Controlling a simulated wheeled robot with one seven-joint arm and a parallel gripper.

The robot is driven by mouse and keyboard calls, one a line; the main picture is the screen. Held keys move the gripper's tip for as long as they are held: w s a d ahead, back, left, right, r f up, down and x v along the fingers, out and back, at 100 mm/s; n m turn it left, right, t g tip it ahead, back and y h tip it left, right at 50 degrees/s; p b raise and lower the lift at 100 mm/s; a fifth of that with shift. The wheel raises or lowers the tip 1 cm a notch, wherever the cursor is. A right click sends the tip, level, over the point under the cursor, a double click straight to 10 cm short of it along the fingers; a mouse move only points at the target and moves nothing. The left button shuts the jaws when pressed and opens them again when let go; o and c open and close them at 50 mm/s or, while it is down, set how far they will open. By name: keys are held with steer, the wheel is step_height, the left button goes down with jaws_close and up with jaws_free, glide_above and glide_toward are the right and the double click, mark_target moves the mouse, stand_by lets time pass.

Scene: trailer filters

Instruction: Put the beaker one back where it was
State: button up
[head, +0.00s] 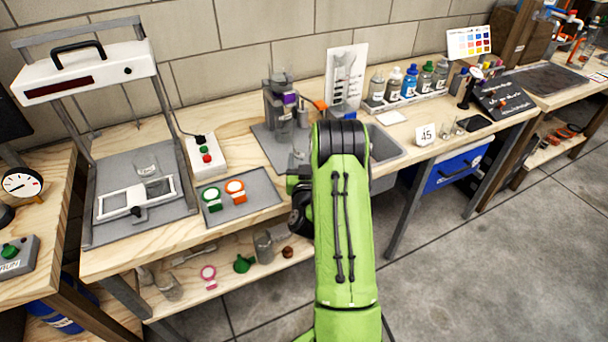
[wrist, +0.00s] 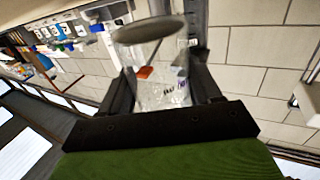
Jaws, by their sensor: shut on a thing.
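A clear glass beaker (wrist: 160,92) with printed marks stands between the two dark fingers of my gripper (wrist: 163,84) in the wrist view. The fingers are shut on its sides, and its open rim faces the top of that picture. In the head view my green arm reaches over the bench by the sink and hides most of the gripper and the held beaker.
A grey mat (head: 262,186) with green and orange ringed pieces lies left of my arm. A switch box (head: 205,154) stands behind it. The wall is close behind.

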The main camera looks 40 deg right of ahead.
step_height(320, 180, down, 2)
steer(key=shift+f+b, duration=0.1)
steer(key=shift+b, duration=0.2)
steer(key=shift+f, duration=0.15)
steer(key=o, duration=1.2)
